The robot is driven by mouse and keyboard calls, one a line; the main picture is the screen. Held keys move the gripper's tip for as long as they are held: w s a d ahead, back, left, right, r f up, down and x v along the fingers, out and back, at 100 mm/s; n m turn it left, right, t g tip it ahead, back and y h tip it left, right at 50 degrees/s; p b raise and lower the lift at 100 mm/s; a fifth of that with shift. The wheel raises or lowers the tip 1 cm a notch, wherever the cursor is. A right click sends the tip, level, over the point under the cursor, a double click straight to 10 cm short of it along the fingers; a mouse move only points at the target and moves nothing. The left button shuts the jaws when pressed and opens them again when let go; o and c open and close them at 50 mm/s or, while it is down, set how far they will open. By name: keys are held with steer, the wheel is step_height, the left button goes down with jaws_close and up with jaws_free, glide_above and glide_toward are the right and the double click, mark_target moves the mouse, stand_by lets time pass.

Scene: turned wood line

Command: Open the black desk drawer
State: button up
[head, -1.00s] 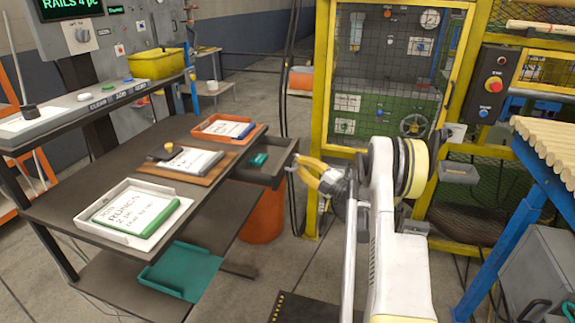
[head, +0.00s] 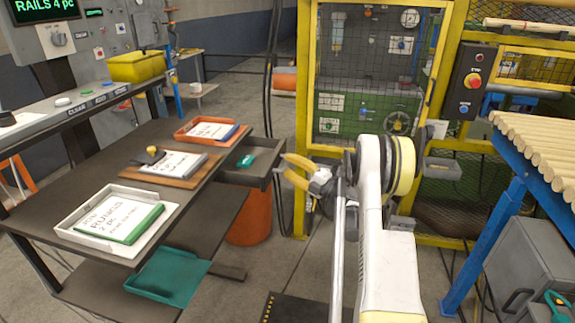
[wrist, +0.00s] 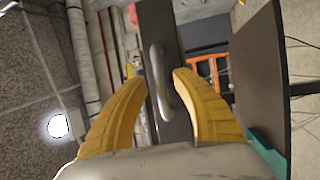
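The black desk drawer (head: 262,178) sticks part way out from the right side of the dark desk (head: 62,172). A small teal item (head: 246,160) lies inside it. In the wrist view the dark drawer front (wrist: 160,22) carries a grey bar handle (wrist: 157,75). My gripper (head: 283,163) is at the drawer front, with its yellow fingers apart. In the wrist view my gripper (wrist: 156,80) has one finger on each side of the handle, with gaps visible. Whether a fingertip touches the handle cannot be told.
On the desk are a white tray (head: 63,228) with a sign, a wooden board (head: 136,174) and an orange tray (head: 183,138). A teal tray (head: 150,290) is on the lower shelf. A yellow machine frame (head: 302,100) stands behind, and a blue stand (head: 497,215) is at the right.

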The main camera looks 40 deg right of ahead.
steer(key=v, duration=1.1)
steer(key=shift+s, duration=0.3)
steer(key=shift+d, duration=0.1)
steer(key=w+a+r+m+h, duration=0.25)
steer(key=r+m+h, duration=0.2)
steer(key=r, duration=0.45)
steer(key=w+a+r+m+h, duration=0.25)
steer(key=r+m, duration=0.25)
steer(key=r, duration=0.4)
steer(key=w+a+r+m+h, duration=0.25)
steer(key=r+m+h, duration=0.25)
steer(key=r, duration=0.4)
steer(key=s+a+f+m+g+y, duration=0.2)
steer(key=s+a+f+g, duration=0.2)
steer(key=s+a, duration=0.5)
steer(key=s+a+f+m+g+y, duration=0.1)
steer(key=s+a+f+g, duration=0.3)
steer(key=s+a+f, duration=0.4)
steer(key=s+a+f+m+g+y, duration=0.2)
steer(key=s+a+f, duration=0.4)
steer(key=s+a, duration=0.5)
steer(key=a+g+y, duration=0.1)
steer(key=a+g, duration=0.1)
steer(key=a, duration=0.2)
steer(key=shift+s+m+y, duration=0.35)
steer(key=shift+y, duration=0.05)
